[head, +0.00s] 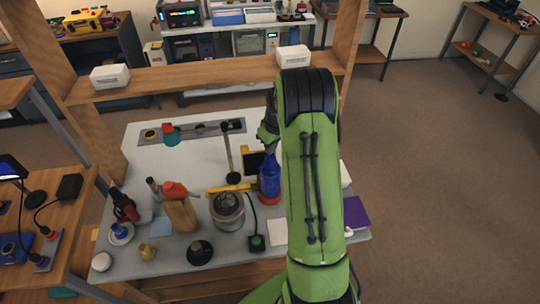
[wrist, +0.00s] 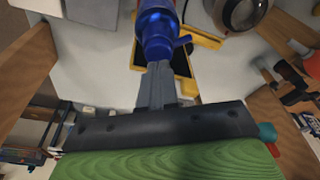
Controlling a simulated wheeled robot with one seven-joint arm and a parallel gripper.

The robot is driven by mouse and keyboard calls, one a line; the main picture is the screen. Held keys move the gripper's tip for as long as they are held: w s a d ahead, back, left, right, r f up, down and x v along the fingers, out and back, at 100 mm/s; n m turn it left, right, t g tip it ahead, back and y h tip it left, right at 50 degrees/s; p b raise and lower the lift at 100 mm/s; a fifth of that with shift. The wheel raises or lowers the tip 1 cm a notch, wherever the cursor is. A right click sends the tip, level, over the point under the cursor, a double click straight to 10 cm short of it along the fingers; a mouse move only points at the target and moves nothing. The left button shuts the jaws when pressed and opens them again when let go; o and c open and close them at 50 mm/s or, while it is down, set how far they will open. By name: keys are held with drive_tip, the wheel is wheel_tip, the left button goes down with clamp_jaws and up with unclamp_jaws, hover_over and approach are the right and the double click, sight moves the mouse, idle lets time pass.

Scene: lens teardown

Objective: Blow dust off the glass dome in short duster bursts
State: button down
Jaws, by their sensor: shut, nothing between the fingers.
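A blue duster can (head: 269,182) stands upright on a red base on the workbench, just left of my green arm. In the wrist view its blue body and top (wrist: 156,30) lie just beyond my gripper (wrist: 158,68). The gripper's fingers are closed together and hold nothing. Their tips appear close to the can's top, but I cannot tell whether they touch. The likely glass dome, a rounded lens in a grey ring (head: 227,206), sits on the bench left of the can. It also shows at the top of the wrist view (wrist: 241,12). Dust is too small to make out.
A yellow-edged dark device (head: 253,162) stands behind the can. A hammer-like tool (head: 230,155), a wooden block with a red top (head: 178,212) and a black round item (head: 199,251) crowd the bench (head: 180,155). A wooden shelf (head: 190,80) crosses behind. The bench's back-middle is fairly clear.

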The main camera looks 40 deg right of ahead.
drive_tip(key=shift+f, duration=0.1)
idle(0.3)
drive_tip(key=shift+f+b, duration=0.95)
drive_tip(key=shift+f, duration=0.1)
drive_tip(key=shift+r, duration=0.1)
idle(0.4)
drive_tip(key=shift+r+p, duration=1)
drive_tip(key=shift+r, duration=0.55)
wheel_tip(320, 180, up, 5)
drive_tip(key=p, duration=0.3)
drive_tip(key=shift+r, duration=0.1)
